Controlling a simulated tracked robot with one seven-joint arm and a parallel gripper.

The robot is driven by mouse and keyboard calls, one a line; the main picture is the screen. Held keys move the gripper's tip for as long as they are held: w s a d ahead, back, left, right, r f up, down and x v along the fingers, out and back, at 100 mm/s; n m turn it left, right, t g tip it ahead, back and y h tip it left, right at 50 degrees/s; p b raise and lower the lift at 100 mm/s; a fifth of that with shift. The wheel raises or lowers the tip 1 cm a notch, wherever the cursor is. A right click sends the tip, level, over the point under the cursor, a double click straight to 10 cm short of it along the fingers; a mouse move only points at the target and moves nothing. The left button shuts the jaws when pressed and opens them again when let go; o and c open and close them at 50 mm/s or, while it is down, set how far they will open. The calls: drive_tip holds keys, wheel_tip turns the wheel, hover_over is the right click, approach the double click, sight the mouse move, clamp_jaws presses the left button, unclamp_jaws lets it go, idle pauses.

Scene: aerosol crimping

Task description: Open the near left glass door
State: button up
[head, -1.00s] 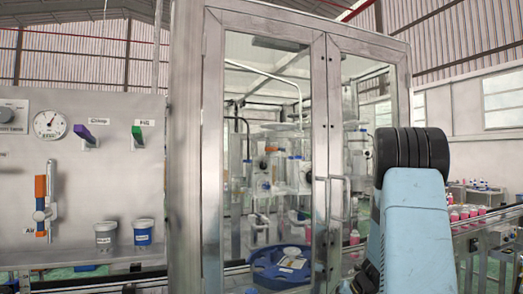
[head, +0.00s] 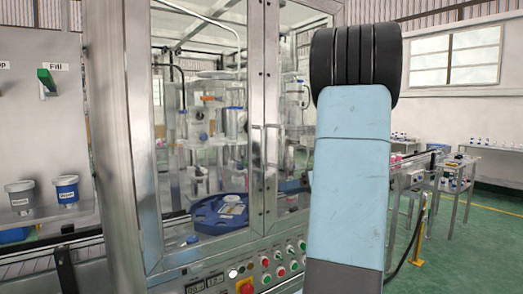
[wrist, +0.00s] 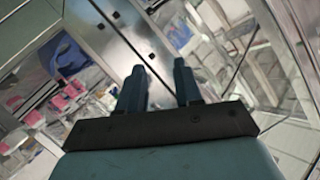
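The near left glass door (head: 198,120) is a metal-framed glass panel on the machine cabinet in the head view. It looks shut, its right edge against the neighbouring glass door (head: 297,110). Two vertical handles (head: 258,152) stand side by side where the doors meet. My gripper (wrist: 160,72) shows in the wrist view with its two dark blue fingers spread apart and nothing between them. In the head view my gripper is out of sight, and my arm stands in front of the right door. Which handle is nearest my gripper, I cannot tell.
A control panel with buttons and a red emergency stop (head: 244,286) lies below the doors. A panel with a green lever (head: 47,80) and labelled cups (head: 66,189) is at left. A yellow post (head: 420,235) and tables stand at right, with open green floor.

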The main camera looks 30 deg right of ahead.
drive_tip(key=s+d+r+n+t+y, duration=0.1)
drive_tip(key=s+r+n+t, duration=0.15)
drive_tip(key=r, duration=0.35)
drive_tip(key=s+r+n+t+y, duration=0.1)
drive_tip(key=s+r+n, duration=0.25)
drive_tip(key=r, duration=0.25)
hover_over(262, 170)
drive_tip(key=shift+w+d+r, duration=0.15)
drive_tip(key=shift+w+d, duration=0.1)
drive_tip(key=shift+c, duration=0.3)
clamp_jaws()
